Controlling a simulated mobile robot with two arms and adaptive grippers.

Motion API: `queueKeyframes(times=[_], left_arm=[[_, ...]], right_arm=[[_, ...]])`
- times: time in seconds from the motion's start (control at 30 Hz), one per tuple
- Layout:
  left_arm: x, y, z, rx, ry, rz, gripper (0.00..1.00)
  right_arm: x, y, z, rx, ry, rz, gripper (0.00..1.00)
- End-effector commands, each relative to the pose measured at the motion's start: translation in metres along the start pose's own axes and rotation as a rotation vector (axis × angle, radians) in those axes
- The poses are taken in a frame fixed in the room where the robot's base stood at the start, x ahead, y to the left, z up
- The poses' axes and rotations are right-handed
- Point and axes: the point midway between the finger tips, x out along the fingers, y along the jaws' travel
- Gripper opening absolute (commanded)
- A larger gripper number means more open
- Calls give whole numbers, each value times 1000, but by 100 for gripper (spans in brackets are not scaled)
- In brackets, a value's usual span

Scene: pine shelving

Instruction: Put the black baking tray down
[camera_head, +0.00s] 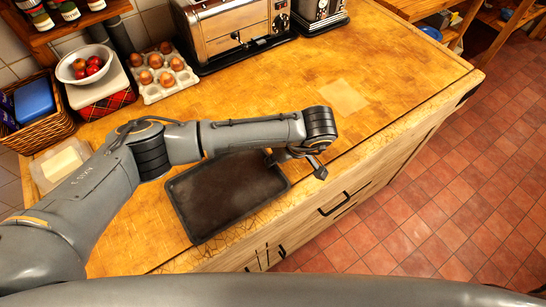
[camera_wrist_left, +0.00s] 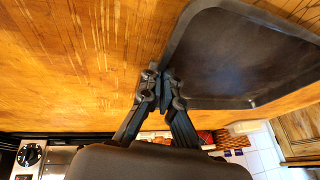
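The black baking tray (camera_head: 228,197) is flat and level at the front edge of the wooden counter, partly below my left arm. I cannot tell whether it rests on the counter or hangs just above it. My left gripper (camera_head: 274,157) is at the tray's right far corner. In the left wrist view the fingers (camera_wrist_left: 161,80) are closed together on the rim of the tray (camera_wrist_left: 240,52). The tray is empty. My right gripper is not in view.
The counter (camera_head: 300,75) is clear behind and right of the tray. A toaster (camera_head: 235,28), an egg carton (camera_head: 160,73), a bowl of red fruit (camera_head: 86,66) and a wicker basket (camera_head: 40,125) stand along the back and left. A pale container (camera_head: 62,165) sits left, beside my arm.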

Motion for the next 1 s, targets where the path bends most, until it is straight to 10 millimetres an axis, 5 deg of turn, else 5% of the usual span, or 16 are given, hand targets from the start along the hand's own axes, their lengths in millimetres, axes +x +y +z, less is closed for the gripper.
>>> queueKeyframes(times=[0.2, 0.3, 0.73, 1.0], left_arm=[[4, 1, 1, -1, 2, 0, 0], [2, 0, 1, -1, 0, 0, 15], [-4, 1, 0, 0, 0, 2, 15], [-58, 2, 0, 0, 4, 8, 15]], right_arm=[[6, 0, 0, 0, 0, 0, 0], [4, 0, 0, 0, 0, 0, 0], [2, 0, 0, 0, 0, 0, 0], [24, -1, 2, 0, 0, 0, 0]])
